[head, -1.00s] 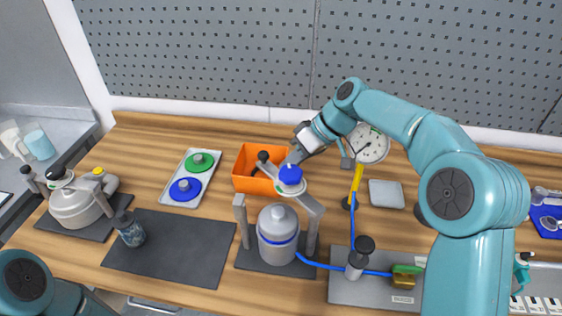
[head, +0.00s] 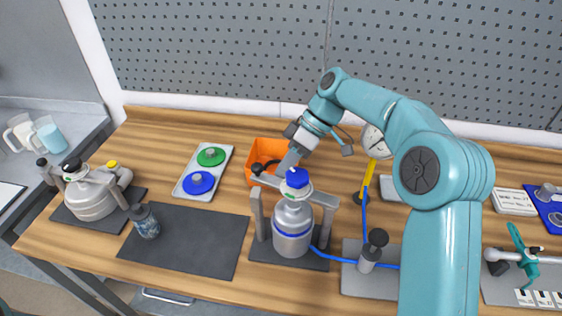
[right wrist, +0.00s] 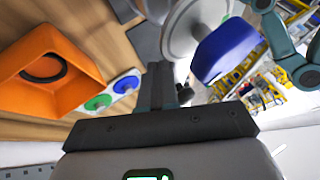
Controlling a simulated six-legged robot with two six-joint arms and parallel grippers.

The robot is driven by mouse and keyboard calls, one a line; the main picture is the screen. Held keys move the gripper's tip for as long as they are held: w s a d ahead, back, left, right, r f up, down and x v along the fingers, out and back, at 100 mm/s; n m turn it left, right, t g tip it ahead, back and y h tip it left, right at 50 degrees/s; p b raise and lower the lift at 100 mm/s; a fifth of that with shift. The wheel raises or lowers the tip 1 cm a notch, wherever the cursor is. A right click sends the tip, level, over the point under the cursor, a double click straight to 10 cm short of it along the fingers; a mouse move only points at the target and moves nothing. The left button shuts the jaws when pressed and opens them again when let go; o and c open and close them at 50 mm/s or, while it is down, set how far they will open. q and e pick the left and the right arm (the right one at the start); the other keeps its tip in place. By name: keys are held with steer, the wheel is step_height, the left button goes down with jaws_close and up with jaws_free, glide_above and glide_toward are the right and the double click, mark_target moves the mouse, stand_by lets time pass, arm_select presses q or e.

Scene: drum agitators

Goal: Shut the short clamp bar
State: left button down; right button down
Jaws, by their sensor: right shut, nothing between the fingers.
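A clamp bar (head: 325,199) with a black ball knob (head: 257,168) at its left end slants across the centre stand, behind the blue cap (head: 297,178) of a grey canister (head: 293,228). It meets the right post; its knob end sits a little above the left post (head: 257,210). My right gripper (head: 286,165) is shut and empty, just behind the bar; I cannot tell if it touches. In the right wrist view its dark fingers (right wrist: 161,85) are beside the blue cap (right wrist: 228,48). My left gripper is not in view.
An orange bin (head: 261,151) stands behind the bar. A tray (head: 183,192) with green and blue lids and a dark mat (head: 205,245) lie left. Another clamped vessel (head: 90,200) stands far left. A gauge (head: 374,140) and a blue hose (head: 364,215) are right.

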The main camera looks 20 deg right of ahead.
mark_target(274, 182)
steer(key=shift+s+a+n+g+p, duration=0.2)
steer(key=shift+s+a+n+g, duration=0.25)
steer(key=shift+a+n, duration=0.3)
steer(key=shift+s+a+n+g+p, duration=0.2)
steer(key=shift+s+a+n+g, duration=0.25)
steer(key=shift+a+n, duration=0.25)
steer(key=shift+w+d+r, duration=0.1)
steer(key=shift+d+r, duration=0.05)
steer(key=shift+r, duration=0.1)
steer(key=p+v, duration=0.3)
steer(key=v, duration=0.8)
steer(key=shift+r+p, duration=0.2)
steer(key=shift+p, duration=0.2)
